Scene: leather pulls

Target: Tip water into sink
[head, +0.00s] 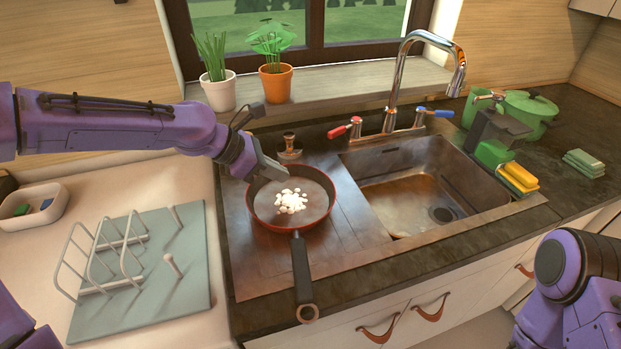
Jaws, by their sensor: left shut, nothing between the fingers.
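A red-rimmed frying pan (318,208) sits on the drainboard left of the sink, its dark handle (301,268) pointing toward me. A cluster of small white pieces (291,201) lies in it; I cannot tell how much water it holds. The metal sink basin (395,192) is to the right of the pan, with brownish stains and a drain. My left gripper (276,173) is shut and empty at the pan's far left rim; I cannot tell whether it touches. My right arm shows at the lower right, but its gripper is not in view.
A faucet (408,68) with red (345,128) and blue (435,112) levers stands behind the sink. Sponges (519,178) and a green pot (527,110) are right of it. A dish rack (112,250) is at left. Two potted plants (275,82) stand on the sill.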

